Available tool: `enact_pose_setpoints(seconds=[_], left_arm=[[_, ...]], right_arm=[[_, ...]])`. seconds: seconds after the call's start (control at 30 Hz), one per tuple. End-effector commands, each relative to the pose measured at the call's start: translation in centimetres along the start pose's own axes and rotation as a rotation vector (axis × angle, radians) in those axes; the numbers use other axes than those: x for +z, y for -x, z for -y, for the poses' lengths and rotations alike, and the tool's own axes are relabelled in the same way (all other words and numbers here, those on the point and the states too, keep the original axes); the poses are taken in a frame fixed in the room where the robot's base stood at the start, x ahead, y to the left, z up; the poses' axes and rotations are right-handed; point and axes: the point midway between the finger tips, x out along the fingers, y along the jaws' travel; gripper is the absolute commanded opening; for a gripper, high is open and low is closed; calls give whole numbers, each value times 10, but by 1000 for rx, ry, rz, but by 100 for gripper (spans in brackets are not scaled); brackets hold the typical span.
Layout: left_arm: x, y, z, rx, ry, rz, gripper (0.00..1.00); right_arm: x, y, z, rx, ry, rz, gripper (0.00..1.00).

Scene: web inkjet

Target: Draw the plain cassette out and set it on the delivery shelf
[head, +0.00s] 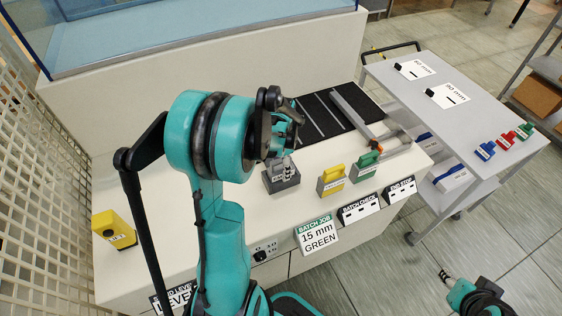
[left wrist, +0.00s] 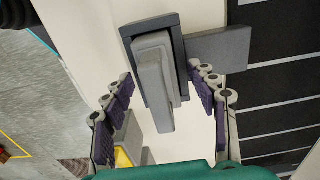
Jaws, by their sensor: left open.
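The plain grey cassette (left wrist: 154,85) stands in a dark grey holder (left wrist: 127,31) on the white counter. In the head view the cassette (head: 279,168) is partly hidden by my left gripper (head: 285,142), which hangs just above it. In the left wrist view my left gripper (left wrist: 160,78) is open, with its purple-padded fingers to either side of the cassette's raised handle. I see no contact, and the height gap is hard to judge. My right gripper (head: 456,287) is low at the bottom right, its fingers unclear. I cannot tell which surface is the delivery shelf.
A yellow cassette (head: 331,181) and a green cassette (head: 365,164) stand right of the holder. A black slatted bed (head: 318,118) lies behind. A grey cart (head: 462,122) at right carries blue, red and green pieces, with a lower shelf (head: 478,188). A yellow box (head: 114,229) stands at left.

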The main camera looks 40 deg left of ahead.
Motion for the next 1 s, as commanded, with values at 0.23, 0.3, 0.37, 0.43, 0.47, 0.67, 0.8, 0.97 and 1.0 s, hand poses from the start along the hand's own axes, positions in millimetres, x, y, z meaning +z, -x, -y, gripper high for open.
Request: enact_pose_setpoints(seconds=[0.23, 0.3, 0.37, 0.43, 0.47, 0.67, 0.8, 0.97, 1.0], left_arm=[[0, -6, 0, 0, 0, 0, 59], [0, -6, 0, 0, 0, 0, 59], [0, -6, 0, 0, 0, 0, 59], [0, -6, 0, 0, 0, 0, 40], [0, -6, 0, 0, 0, 0, 32], [0, -6, 0, 0, 0, 0, 0], [0, -5, 0, -1, 0, 0, 0], [0, 1, 0, 0, 0, 0, 0], [0, 3, 0, 0, 0, 0, 0]], right_arm=[[1, -2, 0, 0, 0, 0, 40], [1, -2, 0, 0, 0, 0, 40], [1, -2, 0, 0, 0, 0, 40], [1, -2, 0, 0, 0, 0, 40], [1, -2, 0, 0, 0, 0, 40], [1, -2, 0, 0, 0, 0, 40], [0, -1, 0, 0, 0, 0, 40], [-2, 3, 0, 0, 0, 0, 40], [-3, 4, 0, 0, 0, 0, 40]])
